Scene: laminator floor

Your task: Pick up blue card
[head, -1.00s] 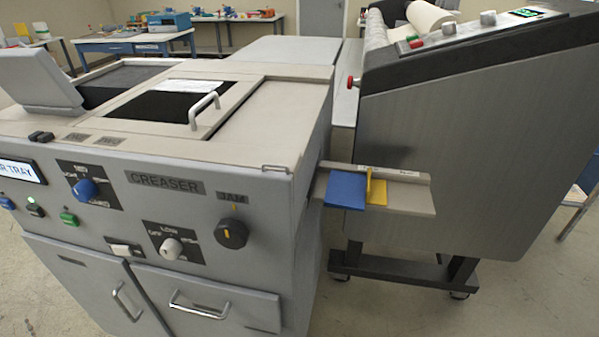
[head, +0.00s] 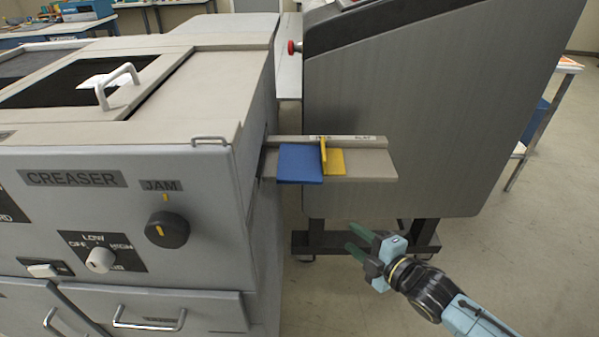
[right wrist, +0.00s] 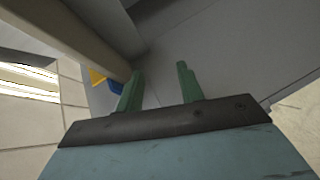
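The blue card (head: 300,163) lies flat on a narrow tray (head: 370,165) that sticks out from the creaser's right side. A yellow piece (head: 334,160) with an upright fin sits against its right edge. In the right wrist view a bit of blue (right wrist: 115,87) and yellow (right wrist: 97,77) shows at the left, partly hidden behind the tray and a finger. My right gripper (head: 356,243) is below and to the right of the tray, apart from it. Its two green fingers (right wrist: 160,82) are spread with nothing between them. My left gripper is not in view.
The grey creaser (head: 130,230) with knobs and drawer handles fills the left. A large grey machine (head: 430,110) on a dark wheeled stand rises behind the tray. Open floor (head: 520,250) lies at the right. A table (head: 545,110) stands at the far right.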

